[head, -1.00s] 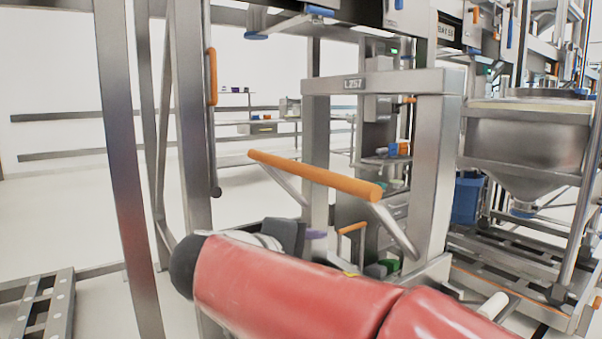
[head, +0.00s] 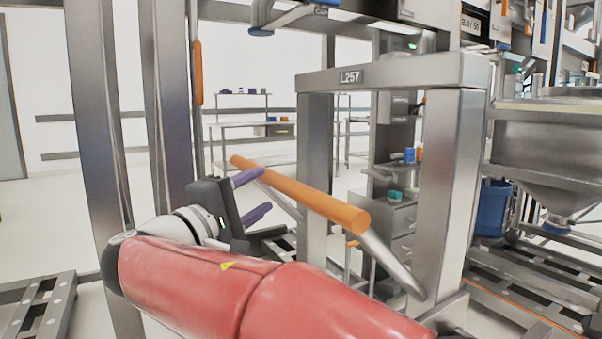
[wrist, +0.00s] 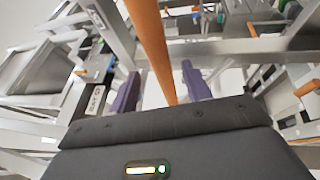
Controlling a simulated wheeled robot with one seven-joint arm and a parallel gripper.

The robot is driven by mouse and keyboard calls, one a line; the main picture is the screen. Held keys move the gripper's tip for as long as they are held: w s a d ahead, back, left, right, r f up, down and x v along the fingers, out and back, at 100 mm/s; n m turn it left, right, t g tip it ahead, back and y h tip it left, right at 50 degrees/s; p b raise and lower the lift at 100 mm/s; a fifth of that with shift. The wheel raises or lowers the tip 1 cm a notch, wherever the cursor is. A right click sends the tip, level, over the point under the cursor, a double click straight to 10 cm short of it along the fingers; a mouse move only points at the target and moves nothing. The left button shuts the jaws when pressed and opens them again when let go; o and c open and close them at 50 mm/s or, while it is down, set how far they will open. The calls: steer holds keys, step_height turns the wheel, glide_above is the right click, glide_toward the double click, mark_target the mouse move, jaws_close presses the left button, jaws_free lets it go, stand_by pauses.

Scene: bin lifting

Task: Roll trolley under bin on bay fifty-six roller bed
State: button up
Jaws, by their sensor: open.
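The trolley (head: 315,79) is a grey metal frame marked L257, standing in the middle of the head view. Its orange handle bar (head: 300,190) slants across its near side on metal arms. My gripper (head: 264,194) is open, with purple fingers near the bar's left part. In the wrist view the orange bar (wrist: 150,40) runs between the two open fingers (wrist: 158,88); I cannot tell whether they touch it. A steel bin (head: 545,140) with a tapered bottom sits in a bay frame on the right. The bay sign (head: 471,25) above is only partly readable.
A steel post (head: 95,130) stands close on the left. A low slatted roller bed (head: 38,305) lies at lower left, and another low rail bed (head: 525,295) is at lower right. A blue tub (head: 492,207) stands behind the trolley. Pale floor is open at the far left.

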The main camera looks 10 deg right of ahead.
mark_target(284, 177)
steer(key=p+x, duration=0.1)
steer(key=x, duration=0.6)
steer(key=shift+w+d+r, duration=0.1)
steer(key=shift+w+d, duration=0.15)
steer(key=shift+d, duration=0.05)
steer(key=shift+c, duration=0.3)
jaws_close()
